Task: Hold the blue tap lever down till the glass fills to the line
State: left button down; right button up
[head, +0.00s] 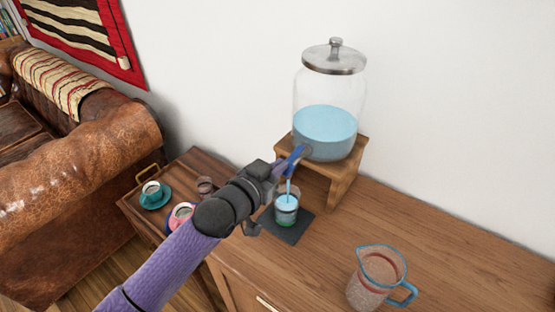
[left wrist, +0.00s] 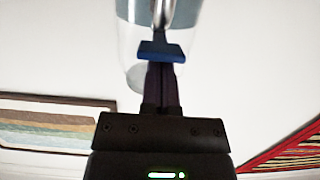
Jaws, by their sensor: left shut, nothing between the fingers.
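A glass dispenser (head: 325,122) holds blue water and has a metal lid. Its blue tap lever (head: 295,156) also shows in the left wrist view (left wrist: 161,50). My left gripper (head: 281,168) is shut and empty, its fingertips at the lever and seemingly touching it; the exact contact is hard to see. A thin blue stream runs from the tap into the glass (head: 286,207) below. The glass stands upright, holds blue water and shows green near its base. I cannot make out its line clearly. My right gripper is out of view.
The dispenser stands on a wooden stand (head: 345,172) on a wooden cabinet. A dark mat (head: 292,234) lies under the glass. A blue-rimmed jug (head: 377,276) stands front right. Teal (head: 152,190) and pink (head: 181,214) cups stand left of my arm, near a leather sofa (head: 80,180).

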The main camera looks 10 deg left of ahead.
pick_arm(q)
notch_tip(320, 180, up, 5)
jog(key=p, duration=0.5)
jog(key=f+p+v, duration=0.1)
jog(key=v, duration=0.9)
jog(key=shift+s+a+f, duration=0.2)
jog(key=shift+s+f, duration=0.05)
jog(key=shift+f, duration=0.1)
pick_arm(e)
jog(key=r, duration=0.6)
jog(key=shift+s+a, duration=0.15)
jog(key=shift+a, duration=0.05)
